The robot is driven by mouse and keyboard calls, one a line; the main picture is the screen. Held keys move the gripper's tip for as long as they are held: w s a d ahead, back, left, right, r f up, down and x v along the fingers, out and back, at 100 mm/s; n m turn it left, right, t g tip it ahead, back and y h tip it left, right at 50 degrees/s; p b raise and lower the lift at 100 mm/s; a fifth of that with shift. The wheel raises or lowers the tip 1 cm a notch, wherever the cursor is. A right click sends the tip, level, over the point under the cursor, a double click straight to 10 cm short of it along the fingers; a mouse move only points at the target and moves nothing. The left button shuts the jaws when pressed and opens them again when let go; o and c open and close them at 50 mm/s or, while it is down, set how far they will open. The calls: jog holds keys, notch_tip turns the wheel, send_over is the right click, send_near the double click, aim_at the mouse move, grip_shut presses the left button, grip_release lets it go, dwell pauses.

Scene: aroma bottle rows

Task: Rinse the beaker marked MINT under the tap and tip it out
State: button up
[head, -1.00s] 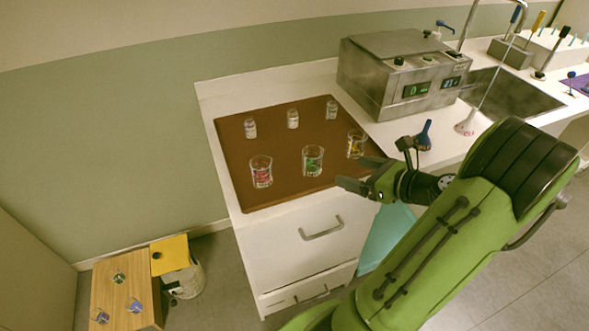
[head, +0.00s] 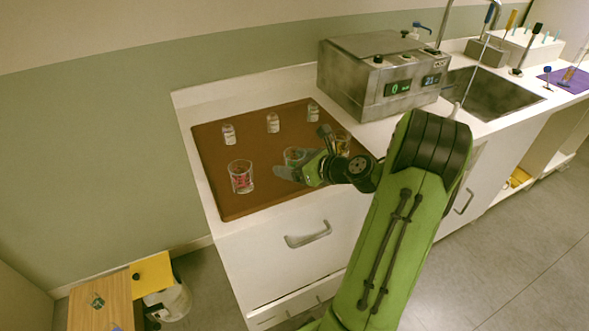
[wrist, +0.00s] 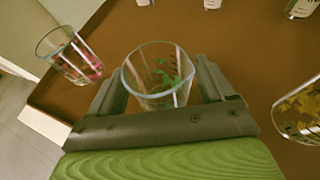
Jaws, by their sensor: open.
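The beaker with green leaf marks (wrist: 158,84) stands upright in the middle of the front row on the brown mat; no MINT lettering is readable. In the head view this beaker (head: 293,156) is partly covered by my gripper (head: 297,172). In the wrist view my gripper (wrist: 160,88) is open, with one finger on each side of the beaker; I cannot tell whether either finger touches it. The sink (head: 492,92) and the tall tap (head: 489,38) are at the back right, beyond the steel box.
A beaker with pink-red marks (head: 241,178) stands left of my gripper, and one with yellow marks (head: 343,142) right. Three small bottles (head: 273,123) line the back of the brown mat (head: 222,195). The steel box (head: 370,85) stands between mat and sink.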

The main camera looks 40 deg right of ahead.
jog(key=shift+s, duration=0.1)
jog(key=c, duration=1.1)
jog(key=shift+o, duration=0.2)
jog(key=shift+r, duration=0.15)
